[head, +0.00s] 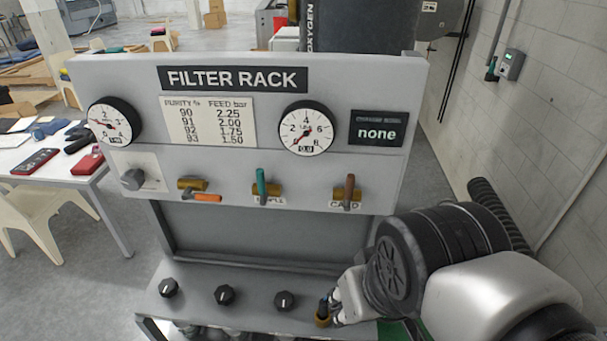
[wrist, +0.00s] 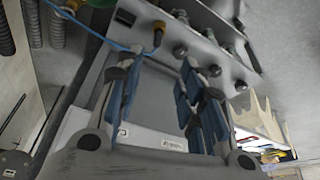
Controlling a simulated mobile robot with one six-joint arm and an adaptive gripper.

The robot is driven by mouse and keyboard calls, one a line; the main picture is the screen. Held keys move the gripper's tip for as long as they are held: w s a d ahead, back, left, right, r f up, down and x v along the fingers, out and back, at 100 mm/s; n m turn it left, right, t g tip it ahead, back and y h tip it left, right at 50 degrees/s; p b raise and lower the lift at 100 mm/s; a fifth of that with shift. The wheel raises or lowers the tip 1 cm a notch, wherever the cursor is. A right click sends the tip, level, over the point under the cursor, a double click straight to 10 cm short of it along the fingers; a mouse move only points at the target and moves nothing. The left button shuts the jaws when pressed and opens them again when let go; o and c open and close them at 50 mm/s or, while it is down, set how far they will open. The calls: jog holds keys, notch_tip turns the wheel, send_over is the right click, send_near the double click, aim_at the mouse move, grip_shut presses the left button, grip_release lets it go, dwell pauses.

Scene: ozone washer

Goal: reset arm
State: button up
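My arm reaches in from the lower right of the head view, and my gripper (head: 338,300) is at the right end of the rack's lower ledge, partly hidden by my wrist. In the wrist view my gripper (wrist: 160,78) shows its two blue-padded fingers spread apart with nothing between them. The filter rack (head: 330,70) stands in front of me. A brass fitting (head: 322,318) on the ledge shows close to the gripper; in the wrist view a brass fitting (wrist: 158,38) with a blue line lies beyond the fingertips. I cannot tell whether the gripper touches anything.
The panel has two gauges (head: 306,128), a display (head: 378,129) reading "none", an orange-handled valve (head: 205,197), a green one (head: 261,182) and a brown one (head: 349,188). Black knobs (head: 224,295) line the ledge. A wall (head: 550,120) is at right, a white table (head: 70,170) at left.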

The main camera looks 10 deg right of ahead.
jog(key=shift+s+r, duration=0.15)
jog(key=shift+s, duration=0.55)
notch_tip(320, 180, down, 14)
jog(key=b, duration=1.4)
jog(key=shift+f, duration=0.2)
jog(key=shift+r, duration=0.1)
jog(key=shift+c, duration=0.2)
